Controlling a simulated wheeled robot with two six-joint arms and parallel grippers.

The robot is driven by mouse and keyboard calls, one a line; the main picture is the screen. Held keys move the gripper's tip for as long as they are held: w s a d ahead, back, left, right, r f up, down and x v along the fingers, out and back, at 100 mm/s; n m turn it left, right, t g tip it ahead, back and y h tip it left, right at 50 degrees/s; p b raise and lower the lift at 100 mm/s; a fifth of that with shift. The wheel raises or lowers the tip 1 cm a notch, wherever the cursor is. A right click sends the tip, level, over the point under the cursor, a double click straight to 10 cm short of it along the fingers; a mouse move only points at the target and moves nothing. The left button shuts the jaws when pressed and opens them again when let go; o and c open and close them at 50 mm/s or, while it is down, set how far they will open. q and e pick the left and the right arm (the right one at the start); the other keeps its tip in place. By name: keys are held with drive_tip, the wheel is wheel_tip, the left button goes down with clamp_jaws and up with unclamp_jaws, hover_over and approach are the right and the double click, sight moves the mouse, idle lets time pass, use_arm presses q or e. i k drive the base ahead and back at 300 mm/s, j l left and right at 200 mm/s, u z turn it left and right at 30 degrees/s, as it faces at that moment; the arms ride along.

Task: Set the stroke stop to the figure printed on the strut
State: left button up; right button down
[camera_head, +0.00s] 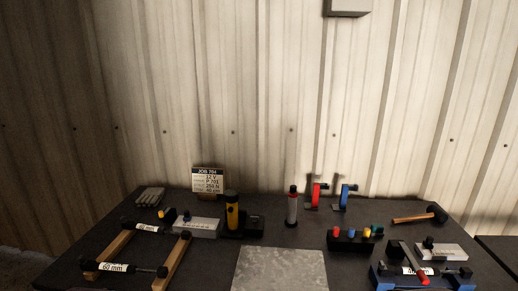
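Two black struts lie across a wooden rack at the front left. The near strut (140,270) has a white label that appears to read 60 mm. The far strut (160,230) also has a white label, too small to read surely. I cannot identify the stroke stop with certainty. A blue fixture (382,277) with black knobs and a red-handled part (415,267) stands at the front right, cut by the lower edge; a small white label on it is unreadable. Neither of my grippers is in view.
A bare grey plate (280,270) lies front centre. A job card (208,180) stands at the back left. A yellow-black cylinder (232,213), red-capped bottle (292,208), red and blue clamps (316,194), coloured-knob block (350,242) and hammer (412,217) stand or lie around the dark table.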

sight(428, 244)
drive_tip(key=z, duration=1.55)
